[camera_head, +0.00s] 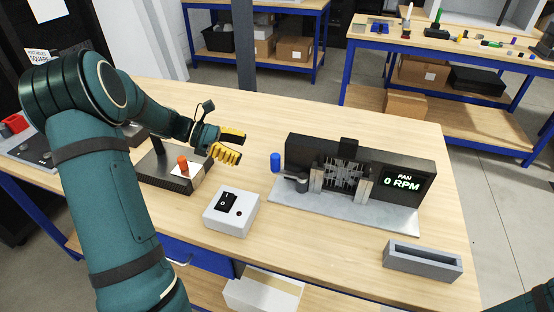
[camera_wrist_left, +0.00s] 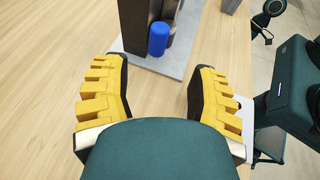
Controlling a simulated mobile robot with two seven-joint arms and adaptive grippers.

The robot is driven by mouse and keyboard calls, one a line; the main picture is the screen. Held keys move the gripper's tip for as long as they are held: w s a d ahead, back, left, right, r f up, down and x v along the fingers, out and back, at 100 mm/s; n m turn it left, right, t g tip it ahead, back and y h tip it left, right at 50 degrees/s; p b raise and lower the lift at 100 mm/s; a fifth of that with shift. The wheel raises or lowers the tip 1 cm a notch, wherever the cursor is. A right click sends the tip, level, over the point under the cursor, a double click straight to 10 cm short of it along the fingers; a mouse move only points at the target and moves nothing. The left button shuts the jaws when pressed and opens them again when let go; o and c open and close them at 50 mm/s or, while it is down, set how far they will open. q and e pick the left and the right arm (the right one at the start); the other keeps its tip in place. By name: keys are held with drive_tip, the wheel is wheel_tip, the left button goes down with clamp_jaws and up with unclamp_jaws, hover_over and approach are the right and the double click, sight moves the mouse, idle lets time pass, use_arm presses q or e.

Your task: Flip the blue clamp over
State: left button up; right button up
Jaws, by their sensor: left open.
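The blue clamp (camera_head: 275,162) is a small blue cylinder-shaped piece at the left end of the fan unit (camera_head: 322,153), by a grey bracket on the unit's base. It also shows in the left wrist view (camera_wrist_left: 158,39), near the top and between the fingers. My left gripper (camera_head: 232,146) is open and empty, left of the blue clamp and apart from it, above the table. In the left wrist view its yellow fingers (camera_wrist_left: 160,92) are spread wide with bare table and the base's edge between them. My right gripper is not visible; only a bit of its arm shows at the lower right.
A dark stand with an orange knob (camera_head: 183,163) is at the left. A grey open tray (camera_head: 422,261) lies at the front right. The display (camera_head: 402,183) reads 0 RPM. Table (camera_head: 330,255) is clear between them.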

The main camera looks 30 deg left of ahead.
sight(275, 161)
use_arm(q)
drive_tip(key=b+x, duration=0.1)
drive_tip(key=x, duration=0.9)
drive_tip(key=shift+w+d+f+b, duration=0.15)
drive_tip(key=shift+w+d+b, duration=0.05)
drive_tip(key=shift+d+b, duration=0.1)
drive_tip(key=shift+a, duration=0.1)
clamp_jaws()
